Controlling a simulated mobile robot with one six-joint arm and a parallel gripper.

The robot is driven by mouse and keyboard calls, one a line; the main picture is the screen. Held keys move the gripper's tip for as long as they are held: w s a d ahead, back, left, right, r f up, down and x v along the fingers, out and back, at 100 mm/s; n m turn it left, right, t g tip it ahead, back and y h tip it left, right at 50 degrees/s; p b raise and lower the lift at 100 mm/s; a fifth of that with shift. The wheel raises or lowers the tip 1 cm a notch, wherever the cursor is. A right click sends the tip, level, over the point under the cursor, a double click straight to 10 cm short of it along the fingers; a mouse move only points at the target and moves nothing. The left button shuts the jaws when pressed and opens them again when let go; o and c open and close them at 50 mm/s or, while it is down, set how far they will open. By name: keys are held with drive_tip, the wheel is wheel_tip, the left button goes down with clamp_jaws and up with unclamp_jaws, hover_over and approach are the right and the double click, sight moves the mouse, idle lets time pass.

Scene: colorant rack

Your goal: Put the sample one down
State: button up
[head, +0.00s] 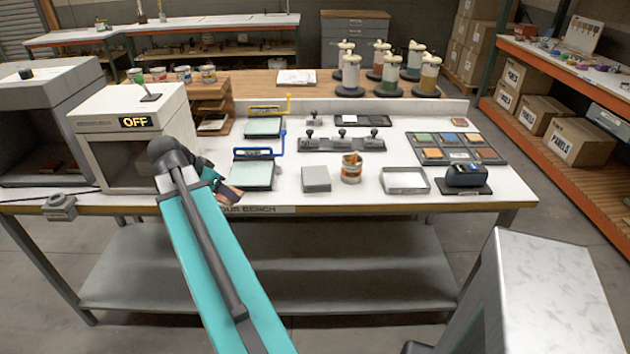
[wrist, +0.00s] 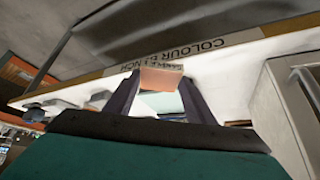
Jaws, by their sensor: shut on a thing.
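My gripper (wrist: 161,92) is shut on a small flat salmon-brown sample panel (wrist: 161,80), held between its two dark fingers. The panel has a darker strip with small lettering along one edge, too small to read surely. In the head view the sample (head: 230,194) shows partly behind my arm, near the front edge of the white bench (head: 300,205). It appears held above the bench; the exact gap cannot be told. A pale green panel under a blue-handled frame (head: 252,174) lies just right of it.
A grey booth marked OFF (head: 135,122) stands left of my gripper. A grey block (head: 316,179), an orange-stained can (head: 351,168), an empty shallow tray (head: 405,181) and a dark device (head: 466,176) line the front. A compartment tray of coloured panels (head: 457,154) lies at right.

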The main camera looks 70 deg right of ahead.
drive_tip(key=s+d+r+m+g, duration=0.1)
drive_tip(key=s+d+m, duration=0.2)
drive_tip(key=s, duration=0.3)
drive_tip(key=s+d+r+m+g+y, duration=0.1)
drive_tip(key=s+d+r+m+g, duration=0.1)
drive_tip(key=s, duration=0.4)
drive_tip(key=shift+s+d+r+m, duration=0.3)
drive_tip(key=shift+s+d+m, duration=0.05)
drive_tip(key=shift+d+m, duration=0.3)
drive_tip(key=shift+d, duration=0.1)
drive_tip(key=p, duration=0.4)
hover_over(319, 178)
drive_tip(key=w+a, duration=0.2)
drive_tip(key=shift+s+d+f, duration=0.1)
drive_tip(key=shift+d+f, duration=0.05)
drive_tip(key=shift+f, duration=0.6)
drive_tip(key=shift+s, duration=0.1)
drive_tip(key=shift+f, duration=0.2)
drive_tip(key=shift+f+p, duration=0.65)
drive_tip(key=shift+f, duration=0.95)
drive_tip(key=shift+f, duration=0.2)
drive_tip(key=o, duration=1)
drive_tip(key=shift+r, duration=0.1)
